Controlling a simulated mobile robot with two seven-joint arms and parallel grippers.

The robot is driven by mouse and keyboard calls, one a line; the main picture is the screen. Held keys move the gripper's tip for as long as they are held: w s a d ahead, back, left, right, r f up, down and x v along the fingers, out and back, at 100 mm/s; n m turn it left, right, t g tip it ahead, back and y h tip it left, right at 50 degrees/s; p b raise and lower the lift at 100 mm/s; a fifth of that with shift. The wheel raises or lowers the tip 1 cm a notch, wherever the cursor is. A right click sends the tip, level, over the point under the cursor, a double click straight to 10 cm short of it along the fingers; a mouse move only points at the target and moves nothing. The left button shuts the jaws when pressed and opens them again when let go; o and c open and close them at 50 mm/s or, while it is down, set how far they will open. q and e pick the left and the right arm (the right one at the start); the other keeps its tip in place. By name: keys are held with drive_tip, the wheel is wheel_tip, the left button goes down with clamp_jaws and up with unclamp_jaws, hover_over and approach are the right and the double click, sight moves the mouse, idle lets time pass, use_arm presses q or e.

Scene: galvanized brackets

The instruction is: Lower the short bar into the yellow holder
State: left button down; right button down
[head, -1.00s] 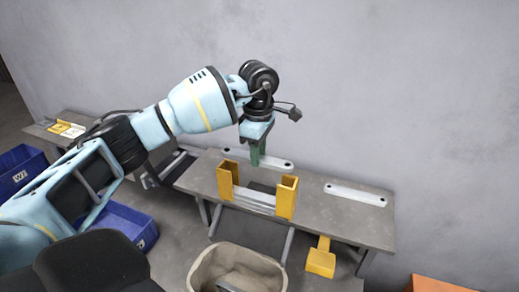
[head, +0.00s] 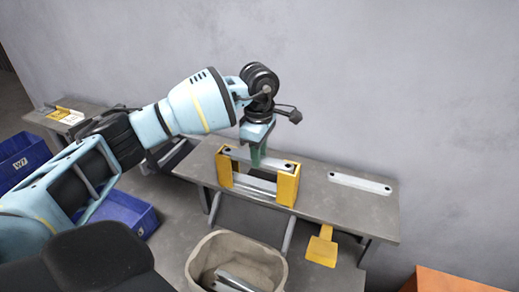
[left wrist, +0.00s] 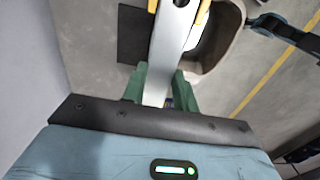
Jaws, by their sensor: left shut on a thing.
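The short bar (head: 275,162) is a pale metal strip held level, with its ends at the tops of the yellow holder's two posts. My left gripper (head: 257,158) has green fingers and is shut on the bar near its middle, from above. The yellow holder (head: 288,186) stands on the grey bench, and a lower metal bar (head: 255,187) spans between its posts. In the left wrist view the bar (left wrist: 172,45) runs up from between the green fingers (left wrist: 158,88). Whether the bar touches the posts is hard to tell.
Another metal bar (head: 360,183) lies on the bench (head: 335,212) to the right. A yellow piece (head: 321,250) projects at the bench's front edge. A beige bin (head: 273,262) with metal pieces stands in front. A blue crate (head: 128,213) is at left.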

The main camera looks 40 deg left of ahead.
use_arm(q)
drive_tip(key=shift+f+b, duration=0.5)
drive_tip(key=shift+f, duration=1.35)
drive_tip(key=c, duration=1)
unclamp_jaws()
drive_tip(key=shift+r, duration=3.85)
